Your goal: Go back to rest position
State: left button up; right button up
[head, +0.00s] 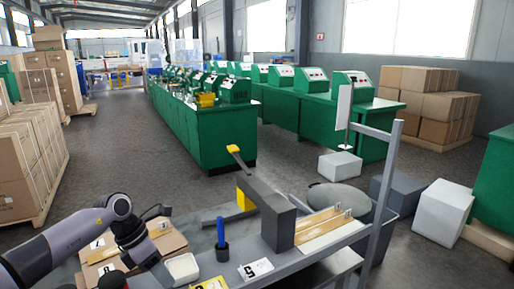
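My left arm comes in from the lower left, and its wrist bends down over the near end of the grey workbench (222,265). My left gripper (158,274) is low near the bottom edge, beside a small white tray (183,267). Its fingers are small and partly cut off, so I cannot tell whether they are open or shut or hold anything. My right arm and gripper are not in this view.
A grey block-shaped device (279,222) with a yellow-tipped lever (234,149) stands on the bench. A blue-handled tool (221,233) stands upright left of it. A grey post (381,195) rises at right. Green machine benches (215,140) stand beyond open floor (125,155).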

pick_arm(q)
jog(key=s+d+f+n+t+h, duration=0.15)
jog(key=s+d+n+h, duration=0.35)
jog(key=d, duration=0.5)
jog(key=s+d+n+t+h, duration=0.2)
jog(key=s+d+n+h, duration=0.15)
jog(key=d+h, duration=0.5)
jog(key=s+a+f+n+t+y, duration=0.3)
jog(key=s+a+f+n+y, duration=0.5)
jog(key=n, duration=0.9)
jog(key=s+a+f+n+t+y, duration=0.4)
jog(key=s+a+f+n+y, duration=0.4)
jog(key=n, duration=1)
jog(key=s+a+f+b, duration=0.1)
jog(key=s, duration=0.1)
jog(key=shift+s, duration=0.3)
jog(key=shift+s+a+n, duration=0.1)
jog(key=shift+a+n, duration=0.05)
jog(key=shift+n, duration=0.1)
